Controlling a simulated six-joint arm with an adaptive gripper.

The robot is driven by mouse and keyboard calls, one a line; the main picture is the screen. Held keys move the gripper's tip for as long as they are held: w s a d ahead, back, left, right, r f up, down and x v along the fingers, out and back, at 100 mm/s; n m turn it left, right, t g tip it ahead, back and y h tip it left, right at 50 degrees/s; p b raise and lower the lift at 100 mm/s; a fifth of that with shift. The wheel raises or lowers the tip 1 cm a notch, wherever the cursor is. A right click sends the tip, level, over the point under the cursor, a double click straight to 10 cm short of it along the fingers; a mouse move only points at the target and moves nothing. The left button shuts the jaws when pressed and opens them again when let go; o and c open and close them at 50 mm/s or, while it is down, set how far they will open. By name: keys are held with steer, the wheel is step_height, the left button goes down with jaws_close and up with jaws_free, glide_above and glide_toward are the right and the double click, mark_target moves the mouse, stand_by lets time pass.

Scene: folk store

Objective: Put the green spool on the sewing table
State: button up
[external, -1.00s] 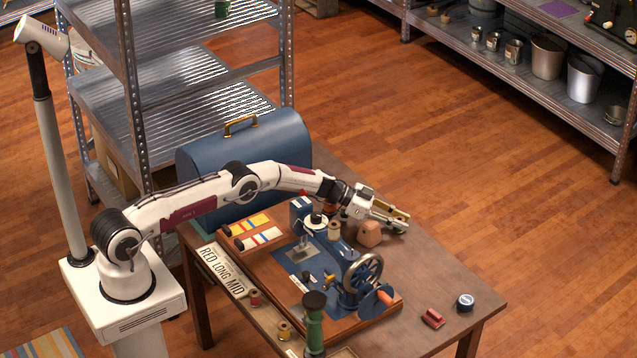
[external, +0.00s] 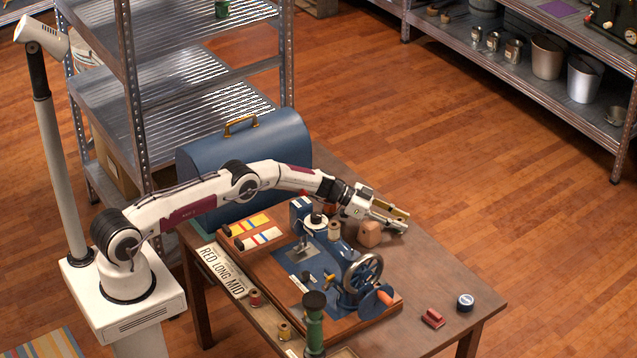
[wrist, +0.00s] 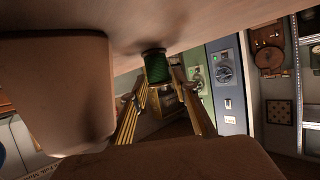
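My gripper (external: 404,222) reaches over the far right part of the wooden sewing table (external: 455,285), its fingers spread apart. In the wrist view, the green spool (wrist: 156,66) has a dark end against the tabletop and shows just beyond and between my two fingertips (wrist: 160,88). It appears free of both fingers. I cannot make the spool out by my gripper in the external view, where the fingers and a brown block (external: 369,234) may cover it.
A blue sewing machine (external: 362,280) on a wooden base stands close to my gripper. A blue domed case (external: 250,150) is behind my arm. A green post-like object (external: 313,330) stands in front.

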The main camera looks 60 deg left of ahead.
mark_target(403, 220)
steer(key=shift+v, duration=1.25)
steer(key=shift+a+r, duration=0.15)
steer(key=shift+r, duration=0.15)
step_height(403, 220, up, 7)
steer(key=shift+f, duration=0.25)
